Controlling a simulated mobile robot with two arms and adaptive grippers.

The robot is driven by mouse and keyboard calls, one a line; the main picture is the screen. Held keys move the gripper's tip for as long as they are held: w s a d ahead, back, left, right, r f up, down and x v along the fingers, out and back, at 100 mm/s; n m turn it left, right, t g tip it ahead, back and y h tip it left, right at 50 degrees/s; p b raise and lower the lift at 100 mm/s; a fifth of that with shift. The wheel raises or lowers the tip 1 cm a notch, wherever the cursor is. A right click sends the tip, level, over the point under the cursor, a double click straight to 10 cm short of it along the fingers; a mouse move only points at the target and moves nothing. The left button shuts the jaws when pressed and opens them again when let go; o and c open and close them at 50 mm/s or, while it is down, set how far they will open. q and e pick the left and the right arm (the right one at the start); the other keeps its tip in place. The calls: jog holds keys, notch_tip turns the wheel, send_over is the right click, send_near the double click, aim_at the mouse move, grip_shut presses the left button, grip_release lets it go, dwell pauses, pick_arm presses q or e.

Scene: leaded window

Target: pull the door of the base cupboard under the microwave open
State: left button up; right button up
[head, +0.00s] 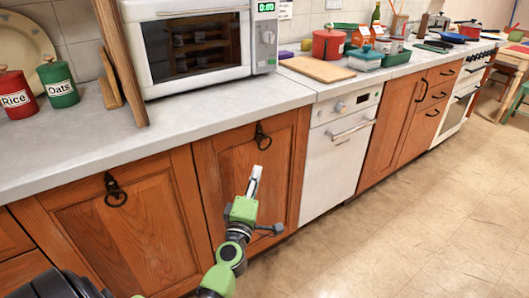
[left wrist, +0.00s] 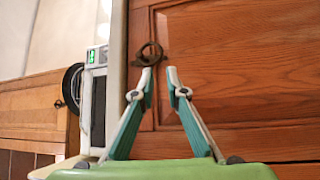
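The wooden base cupboard door (head: 222,160) under the microwave stands shut, with a dark ring pull (head: 262,137) near its top. The door fills much of the left wrist view (left wrist: 240,65), where the ring pull (left wrist: 150,54) is at the tip of the left-hand finger. My left gripper (head: 257,170) is in front of the door, just below the ring pull in the head view. In the left wrist view its two fingers (left wrist: 160,72) are apart, with nothing seen gripped between them. Whether a fingertip touches the ring I cannot tell. My right gripper is not in view.
The white microwave (head: 195,45) stands on the grey worktop (head: 160,128) above. Another cupboard door (head: 125,215) with a ring pull is to the left, a white dishwasher (head: 335,165) to the right. The tiled floor (head: 420,225) is clear at the right.

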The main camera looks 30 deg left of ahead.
pick_arm(q)
send_near(265, 148)
jog(key=x, duration=0.3)
jog(key=shift+b+x, duration=0.4)
jog(key=shift+x, duration=3.2)
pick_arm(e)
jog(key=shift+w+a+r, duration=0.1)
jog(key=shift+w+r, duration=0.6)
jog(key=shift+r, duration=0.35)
pick_arm(q)
jog(key=shift+f, duration=0.15)
grip_shut()
jog(key=shift+f, duration=0.1)
